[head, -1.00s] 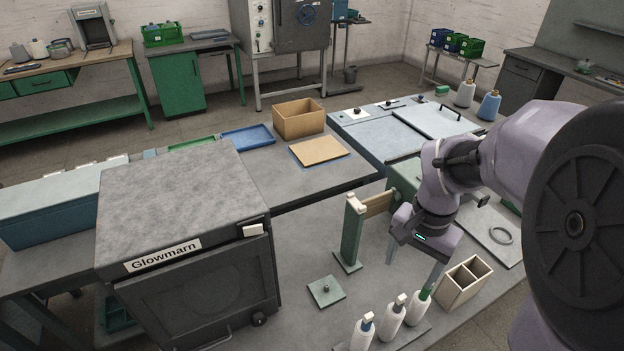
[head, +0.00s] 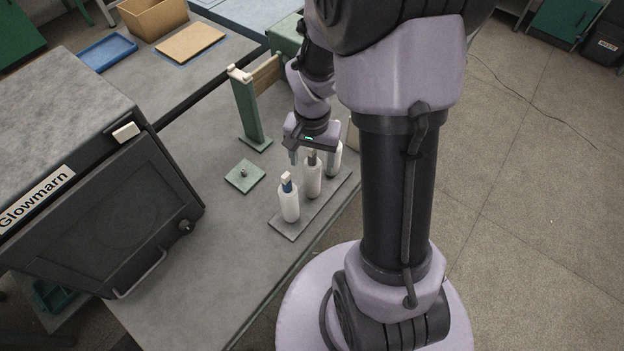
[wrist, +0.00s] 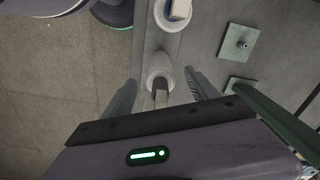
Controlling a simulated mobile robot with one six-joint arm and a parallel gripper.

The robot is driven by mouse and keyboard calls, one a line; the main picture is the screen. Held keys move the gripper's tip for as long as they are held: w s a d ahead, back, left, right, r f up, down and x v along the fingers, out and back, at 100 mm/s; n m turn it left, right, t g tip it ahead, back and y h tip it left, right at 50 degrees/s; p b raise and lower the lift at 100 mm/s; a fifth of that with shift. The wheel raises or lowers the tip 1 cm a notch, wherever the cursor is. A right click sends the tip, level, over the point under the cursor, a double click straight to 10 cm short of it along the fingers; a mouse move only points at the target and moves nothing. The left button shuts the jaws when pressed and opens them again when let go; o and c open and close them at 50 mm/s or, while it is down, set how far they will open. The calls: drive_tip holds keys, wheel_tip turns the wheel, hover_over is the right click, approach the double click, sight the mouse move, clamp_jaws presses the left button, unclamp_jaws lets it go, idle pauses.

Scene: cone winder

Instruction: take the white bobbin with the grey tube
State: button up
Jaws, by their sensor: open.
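The white bobbin with the grey tube (head: 312,183) stands upright in the middle of a row of three on a grey base strip (head: 294,229). My gripper (head: 313,156) is right above it, open, with its fingers pointing down on either side of the tube's top. In the wrist view the bobbin (wrist: 153,74) lies between the two finger tips (wrist: 160,78), and nothing is gripped. I cannot tell whether a finger touches it. The white bobbin with the blue tube (head: 289,205) stands nearer. The third bobbin (head: 335,160) is partly hidden behind my gripper and arm.
A flat green plate with a small peg (head: 244,176) lies left of the row. A green post (head: 248,112) with a wooden crosspiece stands behind it.

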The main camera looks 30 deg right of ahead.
drive_tip(key=shift+f, duration=0.2)
drive_tip(key=shift+c, duration=0.2)
drive_tip(key=c, duration=1.2)
drive_tip(key=shift+r, duration=0.15)
